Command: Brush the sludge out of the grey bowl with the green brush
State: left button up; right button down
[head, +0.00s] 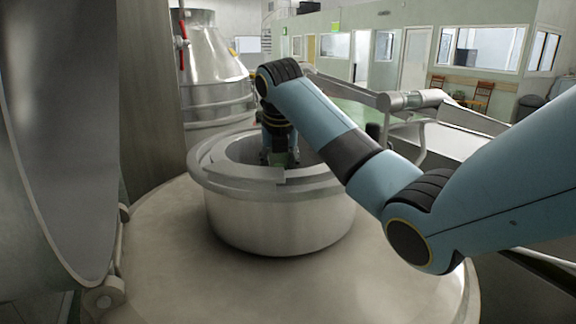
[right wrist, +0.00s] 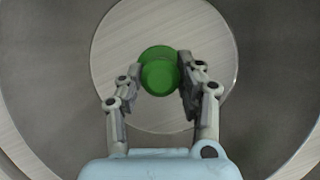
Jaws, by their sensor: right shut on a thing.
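The grey bowl (head: 280,222) is a wide round metal vessel with a thick rim, in the middle of the head view. My right gripper (head: 280,154) points down inside its opening, close to the near rim. In the right wrist view my right gripper (right wrist: 161,68) is shut on the green brush (right wrist: 160,78), seen from above with its round green top between the fingers. Below it is the bowl's pale round floor (right wrist: 120,50), with darker grey wall around it. I cannot make out clear sludge. Whether the brush touches the floor is hidden. My left gripper is not in view.
The bowl stands on a broad round metal top (head: 165,250). A large curved metal wall (head: 60,150) is close on the left. A metal vessel (head: 215,75) with a red handle stands behind. A pipe frame and grey trough (head: 450,150) lie to the right.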

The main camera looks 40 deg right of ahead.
jog(key=shift+w+a, duration=0.2)
jog(key=shift+a, duration=0.65)
jog(key=shift+w+a, duration=0.25)
jog(key=shift+a, duration=0.65)
jog(key=shift+w+a, duration=0.2)
jog(key=shift+a, duration=0.65)
jog(key=shift+d+r, duration=0.1)
jog(key=shift+d, duration=0.1)
jog(key=shift+r, duration=3)
jog(key=shift+r, duration=0.1)
notch_tip(320, 180, up, 3)
jog(key=shift+f, duration=0.1)
